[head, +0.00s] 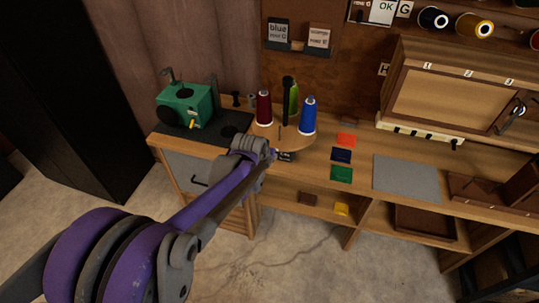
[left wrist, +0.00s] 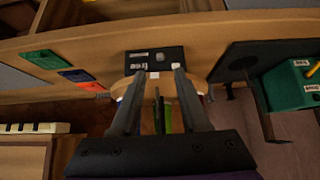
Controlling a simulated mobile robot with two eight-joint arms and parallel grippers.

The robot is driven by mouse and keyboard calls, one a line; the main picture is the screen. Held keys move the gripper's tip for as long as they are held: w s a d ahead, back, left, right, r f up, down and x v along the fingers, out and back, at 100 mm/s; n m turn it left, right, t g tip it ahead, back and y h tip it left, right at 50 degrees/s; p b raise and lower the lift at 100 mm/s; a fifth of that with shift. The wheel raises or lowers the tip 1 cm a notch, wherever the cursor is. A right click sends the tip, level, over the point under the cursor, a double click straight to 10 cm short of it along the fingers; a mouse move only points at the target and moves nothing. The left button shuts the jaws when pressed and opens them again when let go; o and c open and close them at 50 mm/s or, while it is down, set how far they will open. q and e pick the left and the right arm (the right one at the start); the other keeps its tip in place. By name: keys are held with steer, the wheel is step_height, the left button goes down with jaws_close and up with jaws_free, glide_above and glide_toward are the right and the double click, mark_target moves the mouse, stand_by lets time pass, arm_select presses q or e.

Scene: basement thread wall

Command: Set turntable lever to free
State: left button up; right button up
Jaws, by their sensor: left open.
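The turntable (head: 300,140) is a round wooden disc on the bench, with a dark upright post and red, green and blue thread cones on it. A small black plate (head: 286,157) sits at its front edge. In the left wrist view this plate (left wrist: 165,54) carries pale labels, one reading "free". A small white piece shows just below the plate between my fingers; I cannot tell whether it is the lever tip. My left gripper (head: 272,154) is open at the plate, its two fingers (left wrist: 158,73) apart and pointing at it. The lever's position is unclear. My right gripper is not in view.
A green machine (head: 186,105) stands on a dark mat left of the turntable. Orange, navy and green swatches (head: 341,174) and a grey mat (head: 406,178) lie to the right. A wooden cabinet (head: 447,95) stands at the back right. Open shelves are below the bench.

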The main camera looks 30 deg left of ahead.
arm_select(q)
steer(key=shift+v, duration=2.05)
steer(key=s+d+m+p, duration=0.1)
steer(key=s+d, duration=0.3)
steer(key=s, duration=0.3)
steer(key=s+d+m+g+h+p, duration=0.1)
steer(key=s+d, duration=0.4)
steer(key=s, duration=0.3)
steer(key=s+d+g+p, duration=0.1)
steer(key=s+d+p, duration=0.1)
steer(key=s+d, duration=0.2)
steer(key=s, duration=0.3)
steer(key=shift+s+d+r+m+h, duration=0.2)
steer(key=shift+s+d+m+h, duration=0.05)
steer(key=shift+m+h, duration=0.15)
